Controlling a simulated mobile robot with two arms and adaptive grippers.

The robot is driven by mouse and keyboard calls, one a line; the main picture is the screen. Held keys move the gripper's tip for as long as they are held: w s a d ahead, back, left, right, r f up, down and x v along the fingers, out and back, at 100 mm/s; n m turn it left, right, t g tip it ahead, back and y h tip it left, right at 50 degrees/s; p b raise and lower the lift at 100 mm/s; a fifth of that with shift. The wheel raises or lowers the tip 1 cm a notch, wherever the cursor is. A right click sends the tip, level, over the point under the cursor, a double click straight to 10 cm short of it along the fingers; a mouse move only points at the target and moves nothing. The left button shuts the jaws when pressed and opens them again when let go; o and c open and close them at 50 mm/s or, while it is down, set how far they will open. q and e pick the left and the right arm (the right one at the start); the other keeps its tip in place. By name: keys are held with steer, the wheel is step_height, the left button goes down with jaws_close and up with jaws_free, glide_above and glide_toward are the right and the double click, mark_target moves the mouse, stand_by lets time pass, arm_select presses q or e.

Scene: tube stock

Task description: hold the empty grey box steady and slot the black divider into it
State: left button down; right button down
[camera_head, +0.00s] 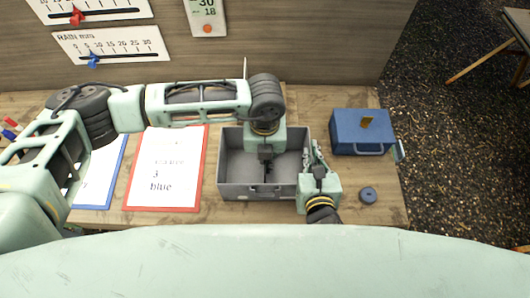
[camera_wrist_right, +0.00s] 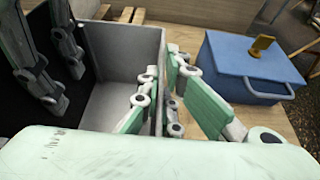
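The grey box (camera_head: 234,190) stands open on the table. Its right wall also shows in the right wrist view (camera_wrist_right: 128,48). My right gripper (camera_head: 314,158) is at this wall, one finger inside and one outside, and appears shut on it. My left gripper (camera_head: 267,166) points down into the box from above. The black divider (camera_wrist_right: 70,68) is between its fingers, which show at the left of the right wrist view. The divider appears upright and inside the box walls. In the head view it is mostly hidden by my left gripper, and its bottom edge cannot be seen.
A blue case (camera_head: 350,131) with a handle and a brass-coloured piece on top stands right of the box. A small dark round object (camera_head: 367,195) lies in front of it. A red-edged board with paper (camera_head: 167,170) and a blue-edged one (camera_head: 96,186) lie left of the box.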

arm_select(q)
steer(key=shift+f, duration=0.15)
steer(key=c, duration=2.5)
jaws_free()
steer(key=o, duration=0.6)
steer(key=shift+o, duration=0.2)
step_height(320, 180, up, 12)
